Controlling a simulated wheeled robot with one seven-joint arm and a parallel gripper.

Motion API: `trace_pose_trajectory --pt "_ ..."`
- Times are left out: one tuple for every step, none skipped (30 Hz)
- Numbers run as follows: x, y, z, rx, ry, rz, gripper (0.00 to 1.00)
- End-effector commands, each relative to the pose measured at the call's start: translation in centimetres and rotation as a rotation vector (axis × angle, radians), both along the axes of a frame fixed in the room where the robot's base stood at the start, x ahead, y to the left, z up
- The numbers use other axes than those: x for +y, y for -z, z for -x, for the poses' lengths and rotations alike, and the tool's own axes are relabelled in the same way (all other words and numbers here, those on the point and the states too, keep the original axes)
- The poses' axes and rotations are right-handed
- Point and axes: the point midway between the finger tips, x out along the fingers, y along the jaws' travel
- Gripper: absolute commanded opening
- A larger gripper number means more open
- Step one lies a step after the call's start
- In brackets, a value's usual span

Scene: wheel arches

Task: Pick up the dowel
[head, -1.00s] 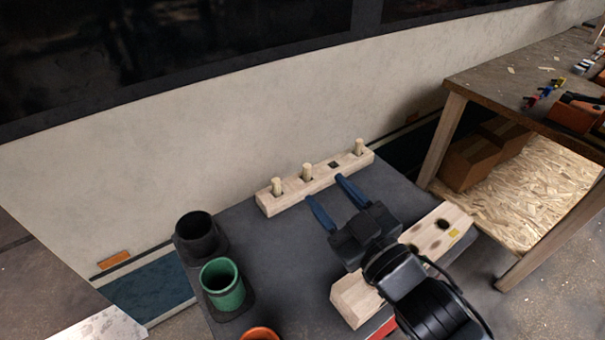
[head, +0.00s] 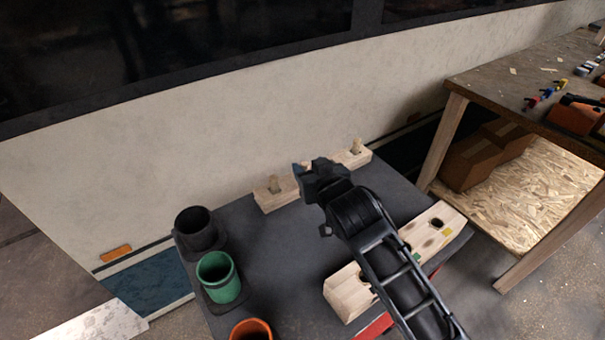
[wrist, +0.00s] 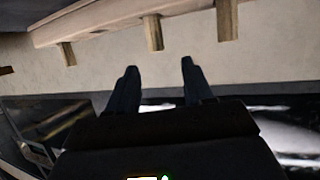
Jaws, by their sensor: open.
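Three light wooden dowels stand in a long wooden block (head: 268,203) at the back of the dark table. The left dowel (head: 273,184) and right dowel (head: 355,146) show in the head view; the middle one is hidden behind my gripper (head: 302,172). In the wrist view the block (wrist: 100,18) appears upside down along the top, with all three dowels hanging downward in the picture. There my gripper (wrist: 159,67) is open and empty, its fingertips just short of the middle dowel (wrist: 153,32), which lines up between them. I see no contact.
A second wooden block (head: 345,296) with holes and coloured marks lies at the table's front right, under my arm. A black cup (head: 194,230), a green cup (head: 218,278) and an orange cup (head: 251,330) line the left side. A pale wall panel (head: 220,135) rises behind the table.

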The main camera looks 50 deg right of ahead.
Motion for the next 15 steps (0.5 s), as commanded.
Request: trace_pose_trajectory --pt "-0.1 0.3 -0.2 0.010 0.004 -0.017 0.51" --pt "-0.2 0.5 -0.3 0.013 0.006 -0.023 0.51" --pt "-0.3 0.6 -0.6 0.016 0.007 -0.026 0.51" --pt "-0.4 0.8 -0.8 0.016 0.007 -0.028 0.51" --pt "-0.6 0.9 -1.0 0.017 0.008 -0.028 0.51" --pt "-0.8 1.1 -1.3 0.017 0.008 -0.026 0.51" --pt "-1.0 1.2 -1.6 0.016 0.008 -0.026 0.51" --pt "-1.1 1.3 -1.8 0.015 0.008 -0.025 0.51" --pt "-1.3 1.5 -2.1 0.015 0.008 -0.025 0.51" --pt "-1.4 1.6 -2.3 0.016 0.008 -0.026 0.51" --pt "-1.6 1.8 -2.4 0.017 0.008 -0.026 0.51" --pt "-1.8 2.0 -2.7 0.016 0.008 -0.026 0.51" --pt "-2.0 2.1 -2.9 0.015 0.008 -0.025 0.51" --pt "-2.3 2.4 -3.2 0.016 0.008 -0.026 0.51" --pt "-2.6 2.7 -3.5 0.016 0.008 -0.026 0.51"
